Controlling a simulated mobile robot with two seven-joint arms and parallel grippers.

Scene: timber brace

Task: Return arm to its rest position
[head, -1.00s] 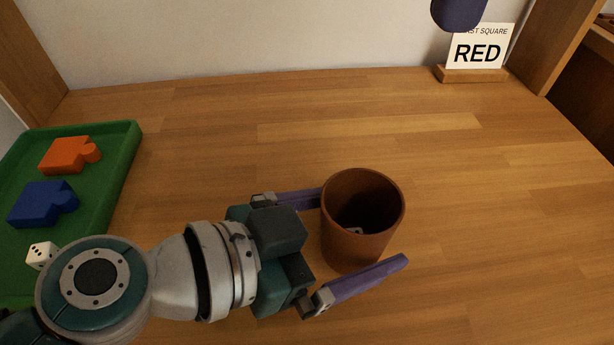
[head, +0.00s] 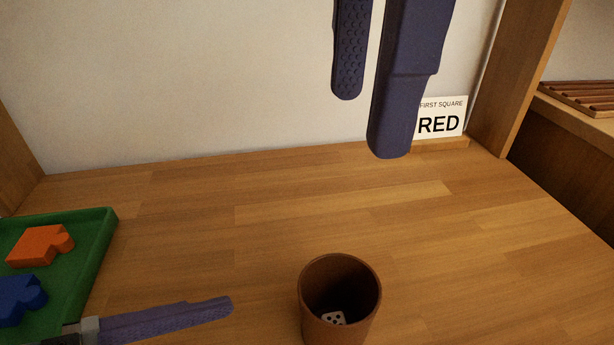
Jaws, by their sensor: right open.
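My left gripper shows at the lower left as one purple finger (head: 165,320). It points right towards the brown cup (head: 340,320) and is apart from it. Its other finger cannot be made out, so its opening is unclear. The cup stands upright on the table, cut off by the bottom edge, with a white die (head: 334,318) inside. My right gripper (head: 374,126) hangs down from the top, its two dark blue fingers apart with nothing between them. The rest of both arms is out of view.
A green tray (head: 97,240) at the left holds an orange puzzle piece (head: 38,245) and a blue one (head: 18,298). A sign reading RED (head: 438,125) stands at the back right, partly behind a right finger. The middle of the wooden table (head: 270,225) is clear.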

